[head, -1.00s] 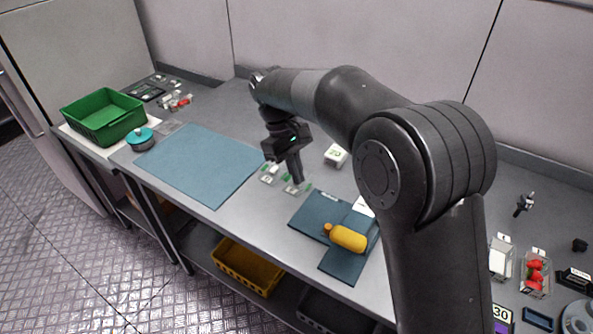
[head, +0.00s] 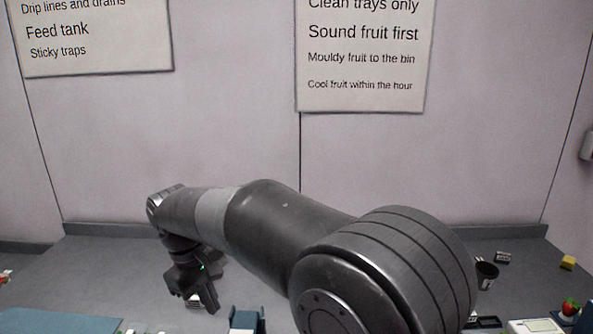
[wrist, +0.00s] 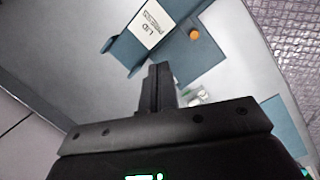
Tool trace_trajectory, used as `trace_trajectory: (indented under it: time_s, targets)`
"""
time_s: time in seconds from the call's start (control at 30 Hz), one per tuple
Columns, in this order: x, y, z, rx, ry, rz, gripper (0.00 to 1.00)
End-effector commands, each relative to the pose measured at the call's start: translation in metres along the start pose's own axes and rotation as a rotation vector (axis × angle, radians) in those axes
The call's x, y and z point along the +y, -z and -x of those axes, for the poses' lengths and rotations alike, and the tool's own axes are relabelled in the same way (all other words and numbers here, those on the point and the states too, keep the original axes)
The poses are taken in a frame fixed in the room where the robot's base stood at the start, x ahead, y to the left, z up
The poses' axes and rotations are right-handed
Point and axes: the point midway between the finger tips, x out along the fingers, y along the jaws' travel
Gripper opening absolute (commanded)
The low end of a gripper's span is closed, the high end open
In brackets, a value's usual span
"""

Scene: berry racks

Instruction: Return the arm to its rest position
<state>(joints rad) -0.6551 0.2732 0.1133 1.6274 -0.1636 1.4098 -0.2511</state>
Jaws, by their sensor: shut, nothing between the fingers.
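My arm reaches out over the grey bench in the head view and bends down at its far end. My gripper (head: 209,300) hangs above the bench at the lower left of that view, apart from the things around it. In the wrist view my gripper (wrist: 158,76) shows its fingers together with nothing between them. The lower part of the bench is cut off in the head view.
A blue mat (head: 60,324) lies at the lower left. Two wall signs hang behind, one with fruit rules (head: 365,60). The bench's back left is clear.

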Motion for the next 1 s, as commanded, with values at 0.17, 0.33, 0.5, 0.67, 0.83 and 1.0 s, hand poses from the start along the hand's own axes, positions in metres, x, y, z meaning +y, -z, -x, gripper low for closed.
trace_trajectory:
  time_s: [0.17, 0.33, 0.5, 0.67, 0.83, 1.0]
  targets:
    - [0.035, -0.070, 0.012, 0.094, -0.003, -0.177, 0.00]
    - [0.054, -0.133, 0.015, 0.181, -0.009, -0.343, 0.00]
    - [0.061, -0.195, 0.010, 0.268, -0.019, -0.510, 0.00]
    - [0.060, -0.249, -0.001, 0.351, -0.033, -0.670, 0.00]
    - [0.050, -0.299, -0.018, 0.441, -0.052, -0.838, 0.00]
    - [0.037, -0.335, -0.037, 0.520, -0.072, -0.981, 0.00]
